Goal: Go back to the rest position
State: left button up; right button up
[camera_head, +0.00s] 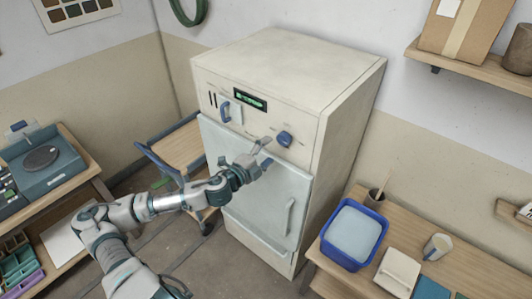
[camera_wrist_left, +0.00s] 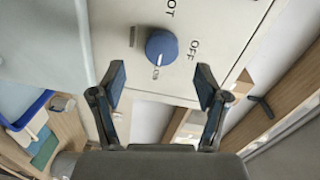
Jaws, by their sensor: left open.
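My left gripper (camera_head: 262,155) reaches in front of the cream cabinet (camera_head: 282,65), just left of its round blue knob (camera_head: 285,139). In the left wrist view my left gripper (camera_wrist_left: 160,85) has its two fingers spread wide with nothing between them. The cabinet's pale door (camera_head: 262,195) looks closed. My right gripper shows in neither view.
A wooden cart (camera_head: 180,150) with blue handles stands left of the cabinet. A scale (camera_head: 42,163) sits on the left bench. Bare floor lies before the cabinet.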

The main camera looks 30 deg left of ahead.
pick_arm(q)
jog(key=shift+s+d, duration=0.1)
jog(key=shift+s, duration=0.2)
dwell(0.4)
